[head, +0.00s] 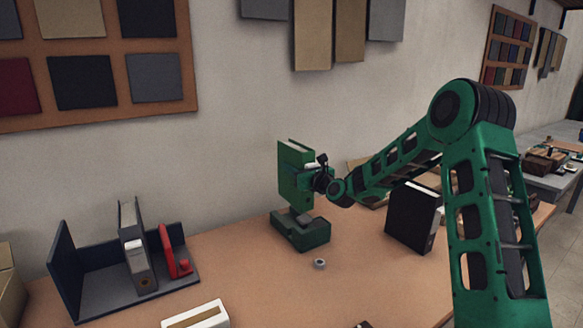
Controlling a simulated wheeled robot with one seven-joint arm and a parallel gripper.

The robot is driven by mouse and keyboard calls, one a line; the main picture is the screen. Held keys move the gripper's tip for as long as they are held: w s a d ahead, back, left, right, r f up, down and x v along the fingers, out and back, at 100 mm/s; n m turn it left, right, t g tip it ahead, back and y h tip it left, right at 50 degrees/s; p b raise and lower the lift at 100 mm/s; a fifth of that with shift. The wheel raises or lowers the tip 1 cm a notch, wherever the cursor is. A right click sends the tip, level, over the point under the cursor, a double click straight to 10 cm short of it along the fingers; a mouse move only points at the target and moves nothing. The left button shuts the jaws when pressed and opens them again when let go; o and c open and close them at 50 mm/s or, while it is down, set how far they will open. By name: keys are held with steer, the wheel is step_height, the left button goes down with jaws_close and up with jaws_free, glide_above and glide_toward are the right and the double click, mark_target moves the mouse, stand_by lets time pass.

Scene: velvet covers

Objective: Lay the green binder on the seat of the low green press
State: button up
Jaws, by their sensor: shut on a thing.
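The green binder (290,185) is upright in the head view, with its pale page block showing at the top. My gripper (313,178) is shut on its right side; the fingertips are partly hidden by the wrist. The low green press (310,238) stands on the table directly below the binder in the picture. A grey part shows on top of the press. The binder's lower edge meets the press in the picture, and I cannot tell whether they touch. The seat is partly hidden behind the binder.
A dark open holder (66,270) at left has a grey binder (138,258) and a red object (176,258). A black binder (408,218) stands right of the press, near my arm. A small grey ring (319,264) and a white box (196,315) lie in front.

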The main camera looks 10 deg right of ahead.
mark_target(291, 187)
steer(key=shift+a+f, duration=0.25)
steer(key=shift+f, duration=1.05)
steer(key=shift+a+f, duration=0.25)
steer(key=shift+f, duration=1)
steer(key=shift+a+f, duration=0.25)
steer(key=shift+f, duration=1.05)
steer(key=o, duration=1.4)
steer(key=shift+o, duration=0.4)
steer(key=shift+f, duration=0.1)
